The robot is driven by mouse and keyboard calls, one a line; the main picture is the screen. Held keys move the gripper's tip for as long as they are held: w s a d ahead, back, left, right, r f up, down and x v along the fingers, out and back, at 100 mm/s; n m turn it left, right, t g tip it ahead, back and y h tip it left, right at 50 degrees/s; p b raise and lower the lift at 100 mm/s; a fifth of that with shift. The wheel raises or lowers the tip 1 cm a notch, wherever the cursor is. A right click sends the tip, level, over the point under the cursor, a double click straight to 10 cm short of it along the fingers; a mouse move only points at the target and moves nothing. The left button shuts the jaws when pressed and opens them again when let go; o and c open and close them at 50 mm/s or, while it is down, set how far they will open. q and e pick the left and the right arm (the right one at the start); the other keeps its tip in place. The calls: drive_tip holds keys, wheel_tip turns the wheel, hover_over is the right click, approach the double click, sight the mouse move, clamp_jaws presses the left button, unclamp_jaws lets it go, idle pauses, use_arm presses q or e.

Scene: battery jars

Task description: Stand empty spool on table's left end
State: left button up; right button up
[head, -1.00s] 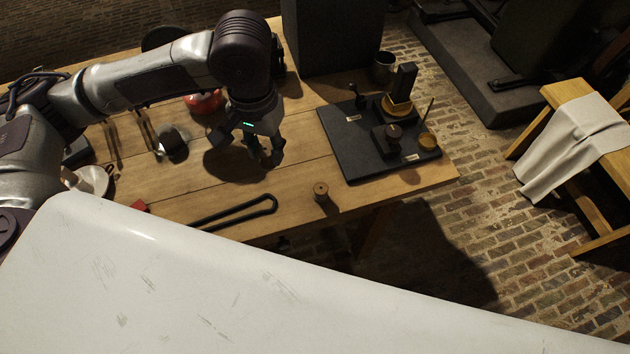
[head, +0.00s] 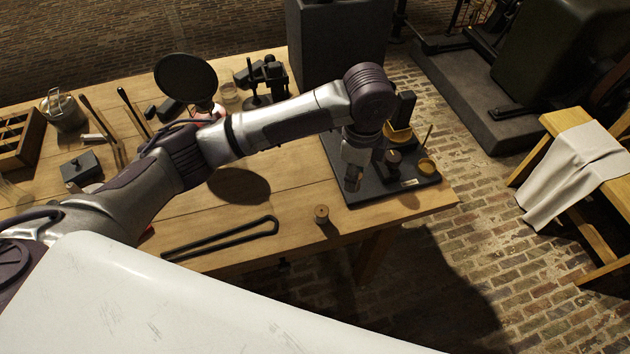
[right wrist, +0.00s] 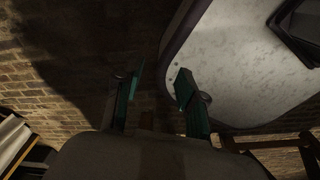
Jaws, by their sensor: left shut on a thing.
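A small wooden cylinder with a dark spot on top, spool-like (head: 321,214), stands upright near the table's front edge. My left gripper (head: 352,184) is over the left part of the black board (head: 365,189), right of and beyond that cylinder and apart from it. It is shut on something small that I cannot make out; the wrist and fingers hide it. My right gripper (right wrist: 157,88) shows in the right wrist view with its two green-edged fingers apart and nothing between them. The table's left end (head: 25,190) is partly hidden by my left arm.
A black looped bar (head: 222,238) lies at the front. A wooden compartment box (head: 18,140), metal-lidded jar (head: 63,110) and dark small box (head: 81,167) stand left.

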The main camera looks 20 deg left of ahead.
use_arm(q)
drive_tip(key=w+a+f, duration=0.1)
drive_tip(key=a+f, duration=0.1)
drive_tip(key=a, duration=0.1)
drive_tip(key=w+a+f, duration=0.1)
drive_tip(key=a, duration=0.2)
drive_tip(key=w+a+f+p, duration=0.1)
drive_tip(key=a+f, duration=0.1)
drive_tip(key=a, duration=0.1)
drive_tip(key=shift+w+a+f, duration=0.1)
drive_tip(key=shift+a+f, duration=0.05)
drive_tip(key=shift+f, duration=0.2)
wheel_tip(320, 180, down, 4)
drive_tip(key=shift+a+r+p, duration=0.1)
drive_tip(key=shift+r+p, duration=0.05)
drive_tip(key=shift+p, duration=0.3)
drive_tip(key=shift+f, duration=0.25)
use_arm(e)
drive_tip(key=shift+w+a+r, duration=0.2)
drive_tip(key=shift+w+r, duration=0.2)
drive_tip(key=shift+r, duration=0.15)
drive_tip(key=shift+w+a+r, duration=0.15)
drive_tip(key=shift+w+r, duration=0.2)
drive_tip(key=shift+r, duration=0.2)
use_arm(q)
drive_tip(key=shift+f, duration=0.15)
drive_tip(key=o, duration=0.9)
use_arm(e)
drive_tip(key=shift+d, duration=0.25)
